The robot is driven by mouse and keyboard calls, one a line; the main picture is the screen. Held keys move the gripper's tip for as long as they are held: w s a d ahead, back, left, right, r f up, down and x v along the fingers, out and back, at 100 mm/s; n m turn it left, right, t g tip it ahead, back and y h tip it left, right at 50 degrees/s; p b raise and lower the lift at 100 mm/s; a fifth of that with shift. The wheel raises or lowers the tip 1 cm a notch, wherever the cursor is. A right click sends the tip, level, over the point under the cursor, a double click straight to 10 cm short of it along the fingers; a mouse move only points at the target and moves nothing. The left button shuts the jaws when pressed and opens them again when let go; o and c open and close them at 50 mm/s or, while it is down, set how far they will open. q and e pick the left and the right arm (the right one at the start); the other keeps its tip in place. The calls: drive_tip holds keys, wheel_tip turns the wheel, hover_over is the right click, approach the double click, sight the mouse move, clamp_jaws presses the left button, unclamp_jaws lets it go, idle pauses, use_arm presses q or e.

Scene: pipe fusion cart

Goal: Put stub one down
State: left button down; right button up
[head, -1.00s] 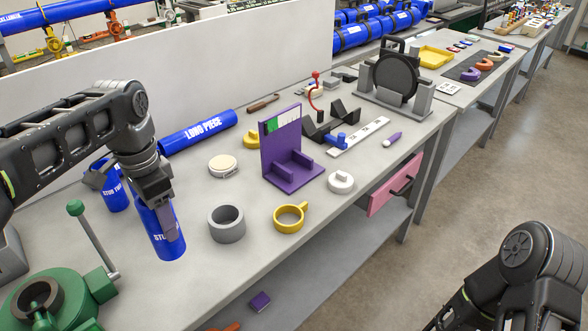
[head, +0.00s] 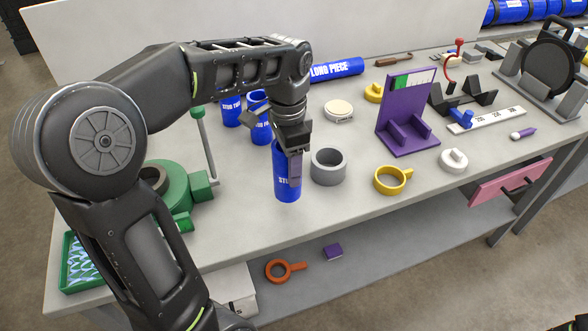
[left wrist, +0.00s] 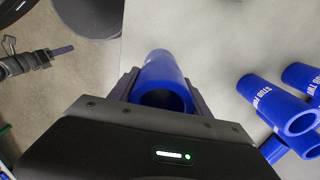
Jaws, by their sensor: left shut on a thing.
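A blue pipe stub (head: 284,188), lettered "STU" with the rest hidden by a finger, is upright in my left gripper (head: 293,168). The gripper is shut on it from above. Its lower end is at or just above the bench top near the front edge; I cannot tell whether it touches. In the left wrist view the stub (left wrist: 165,85) sits between the fingers, its open end toward the camera.
A grey ring (head: 328,167) stands close right of the held stub, with a yellow ring with a handle (head: 392,180) beyond. A green clamp device (head: 175,190) with a lever is at left. A purple stand (head: 405,115) and a long blue pipe (head: 337,70) are farther back.

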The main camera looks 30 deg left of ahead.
use_arm(q)
drive_tip(key=shift+f, duration=0.1)
wheel_tip(320, 180, down, 3)
drive_tip(key=shift+f, duration=0.35)
drive_tip(key=shift+f, duration=0.2)
drive_tip(key=shift+c, duration=2.4)
unclamp_jaws()
drive_tip(key=shift+r, duration=0.15)
